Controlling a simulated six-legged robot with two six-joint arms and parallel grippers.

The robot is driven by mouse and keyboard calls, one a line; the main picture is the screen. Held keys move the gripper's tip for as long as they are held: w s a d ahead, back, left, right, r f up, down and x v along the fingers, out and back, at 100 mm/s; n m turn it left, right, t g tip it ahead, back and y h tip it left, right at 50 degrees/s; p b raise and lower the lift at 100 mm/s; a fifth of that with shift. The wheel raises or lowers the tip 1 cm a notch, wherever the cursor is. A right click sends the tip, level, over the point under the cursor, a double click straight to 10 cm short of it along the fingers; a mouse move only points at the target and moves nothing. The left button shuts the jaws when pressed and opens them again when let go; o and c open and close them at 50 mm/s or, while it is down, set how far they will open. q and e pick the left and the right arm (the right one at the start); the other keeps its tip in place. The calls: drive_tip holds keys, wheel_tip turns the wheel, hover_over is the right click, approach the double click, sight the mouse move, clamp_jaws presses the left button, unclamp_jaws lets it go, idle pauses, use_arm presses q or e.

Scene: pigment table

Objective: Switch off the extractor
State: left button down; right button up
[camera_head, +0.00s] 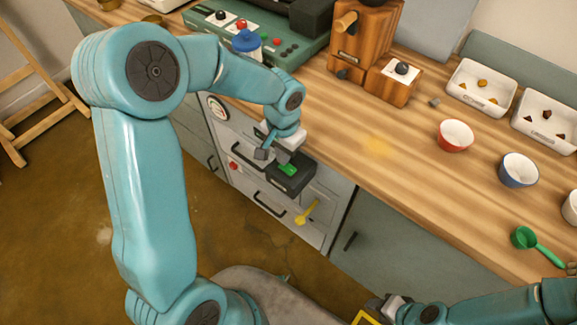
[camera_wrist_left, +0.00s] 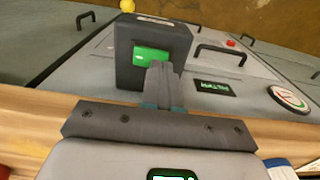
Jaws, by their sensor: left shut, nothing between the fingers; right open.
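The extractor's switch appears to be the green rocker (camera_head: 288,169) on a dark box (camera_head: 291,186) that juts from the grey cabinet front. In the left wrist view the lit green rocker (camera_wrist_left: 151,55) sits on the face of the dark box (camera_wrist_left: 124,45). My left gripper (camera_head: 267,150) is shut and empty right at the box. In the left wrist view its closed fingertips (camera_wrist_left: 158,67) overlap the rocker's lower edge; I cannot tell whether they touch it. My right gripper (camera_head: 378,308) is open at the bottom edge, far from the switch.
The grey front also bears a round gauge (camera_head: 217,107), a red knob (camera_head: 233,166), a yellow lever (camera_head: 308,212) and bar handles. The wooden worktop (camera_head: 340,130) above holds a wooden grinder (camera_head: 361,45), bowls, trays and a green scoop (camera_head: 524,238).

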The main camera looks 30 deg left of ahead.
use_arm(q)
drive_tip(key=shift+f+b, duration=0.75)
drive_tip(key=shift+f, duration=0.15)
idle(0.3)
drive_tip(key=shift+r+p, duration=2.65)
drive_tip(key=shift+r, duration=0.95)
drive_tip(key=shift+f, duration=0.1)
drive_tip(key=shift+s, duration=0.15)
